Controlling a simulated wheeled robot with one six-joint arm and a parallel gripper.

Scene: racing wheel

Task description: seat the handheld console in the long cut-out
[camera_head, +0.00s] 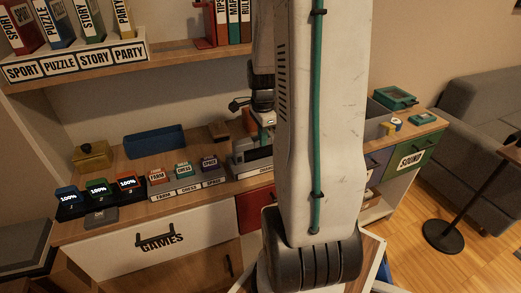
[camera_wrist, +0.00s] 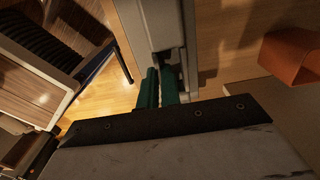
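I cannot make out the handheld console or the long cut-out for certain in either view. A grey labelled stand (camera_head: 250,168) on the desk is partly hidden behind my arm. In the wrist view my gripper (camera_wrist: 160,88) shows as two dark green fingers close together, beside a grey upright bar.
The desk holds a blue tray (camera_head: 155,142), a brass box (camera_head: 93,154), several charging units (camera_head: 97,190) and small game cartridges (camera_head: 183,170). A shelf of books (camera_head: 75,60) hangs above.

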